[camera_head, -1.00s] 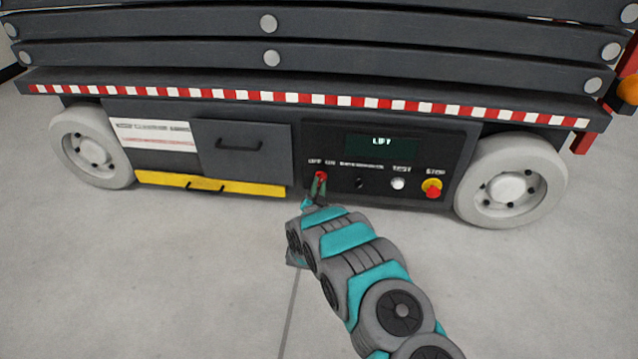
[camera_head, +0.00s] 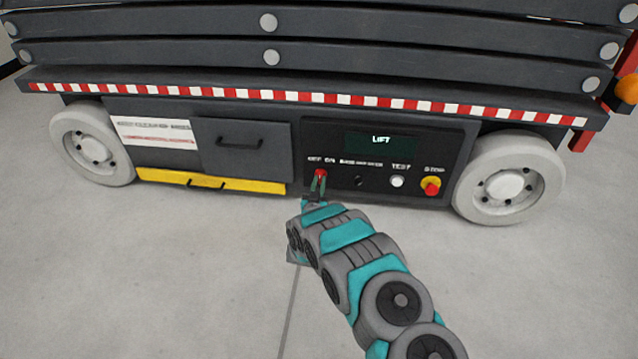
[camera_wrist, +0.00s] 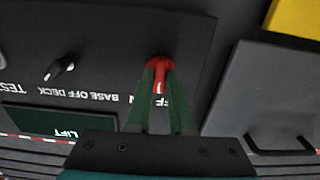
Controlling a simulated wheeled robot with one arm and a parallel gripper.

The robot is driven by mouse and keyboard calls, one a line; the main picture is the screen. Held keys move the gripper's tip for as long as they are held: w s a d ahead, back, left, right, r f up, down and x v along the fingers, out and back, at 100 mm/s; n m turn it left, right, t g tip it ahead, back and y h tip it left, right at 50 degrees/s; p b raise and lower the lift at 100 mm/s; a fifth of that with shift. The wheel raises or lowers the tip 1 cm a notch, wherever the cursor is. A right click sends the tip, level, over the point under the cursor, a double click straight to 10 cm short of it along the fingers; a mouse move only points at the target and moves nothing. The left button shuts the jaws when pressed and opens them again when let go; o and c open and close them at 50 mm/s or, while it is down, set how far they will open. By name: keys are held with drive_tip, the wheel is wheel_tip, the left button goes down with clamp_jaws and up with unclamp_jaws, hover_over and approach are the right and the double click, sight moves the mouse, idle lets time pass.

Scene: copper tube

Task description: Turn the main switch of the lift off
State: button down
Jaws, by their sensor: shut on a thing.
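The main switch (camera_head: 320,172) is a red knob under the OFF and ON lettering, at the left end of the lift's black control panel (camera_head: 440,148). My gripper (camera_head: 318,186) reaches it from the front and its green fingers are shut on the red knob. In the wrist view, which shows the panel upside down, the red switch (camera_wrist: 159,63) sits between the tips of my gripper (camera_wrist: 160,75). A pale mark shows on the knob. The fingers partly hide the OFF and ON lettering, so I cannot tell the knob's exact setting. The screen (camera_head: 381,144) reads LIFT.
Right of the switch are a black selector (camera_head: 359,182), a white TEST button (camera_head: 397,181) and a red STOP button (camera_head: 432,187) on yellow. A grey door (camera_head: 243,149) and yellow drawer (camera_head: 212,182) lie left. Wheels stand at both ends; the floor in front is clear.

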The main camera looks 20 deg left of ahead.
drive_tip(key=c, duration=0.8)
unclamp_jaws()
drive_tip(key=v, duration=0.7)
drive_tip(key=shift+s+p, duration=0.35)
drive_tip(key=shift+d, duration=0.1)
